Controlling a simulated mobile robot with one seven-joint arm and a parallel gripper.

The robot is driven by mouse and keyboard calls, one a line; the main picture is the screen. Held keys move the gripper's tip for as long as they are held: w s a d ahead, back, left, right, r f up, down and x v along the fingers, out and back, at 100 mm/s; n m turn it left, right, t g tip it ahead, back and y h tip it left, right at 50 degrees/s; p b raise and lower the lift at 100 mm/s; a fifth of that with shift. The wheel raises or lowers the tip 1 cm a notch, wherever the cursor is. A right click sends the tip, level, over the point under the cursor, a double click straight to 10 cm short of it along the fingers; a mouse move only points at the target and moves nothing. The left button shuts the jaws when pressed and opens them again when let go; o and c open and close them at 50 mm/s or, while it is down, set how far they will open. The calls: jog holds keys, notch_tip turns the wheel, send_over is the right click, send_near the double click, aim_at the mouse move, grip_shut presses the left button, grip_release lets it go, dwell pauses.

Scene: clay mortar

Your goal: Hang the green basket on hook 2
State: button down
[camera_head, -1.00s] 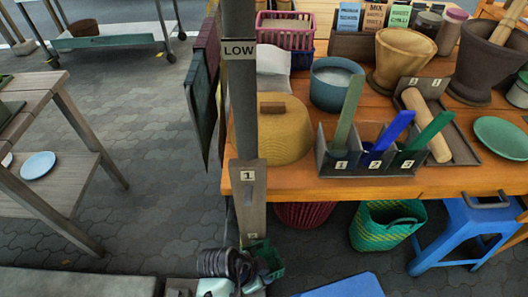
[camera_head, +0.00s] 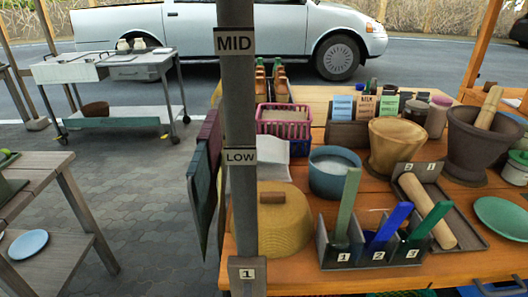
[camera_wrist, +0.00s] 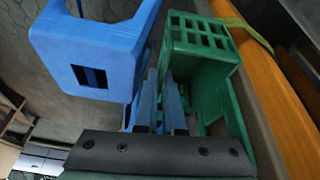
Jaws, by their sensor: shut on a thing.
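In the wrist view, my gripper (camera_wrist: 163,90) is shut on the green basket (camera_wrist: 203,38), a plastic box with slots in its wall. The basket lies along the right side of the fingers and extends past their tips. Just where the fingers grip it is hard to see. Neither basket nor gripper shows in the head view now. A board with a label "1" (camera_head: 247,274) is on the grey post at the table's front left corner. No hook marked 2 on the post can be made out; the board's lower part is out of frame.
The orange table (camera_head: 300,278) holds a numbered three-slot holder (camera_head: 375,255), a straw lid (camera_head: 285,222), bowls and mortars. The grey post (camera_head: 240,120) bears MID and LOW labels. A blue stool (camera_wrist: 90,45) is left of the fingers in the wrist view. Paved floor lies left.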

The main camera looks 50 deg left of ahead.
jog(key=c, duration=0.9)
grip_release()
jog(key=shift+w+a+r, duration=0.25)
jog(key=shift+w+a, duration=0.1)
jog(key=shift+a, duration=0.35)
jog(key=shift+c, duration=0.2)
jog(key=shift+d, duration=0.1)
jog(key=shift+d+r, duration=0.1)
jog(key=p+v, duration=0.3)
jog(key=v, duration=0.9)
jog(key=shift+s+d+r+p, duration=0.15)
jog(key=shift+s+r+p, duration=0.1)
jog(key=shift+s+p, duration=0.15)
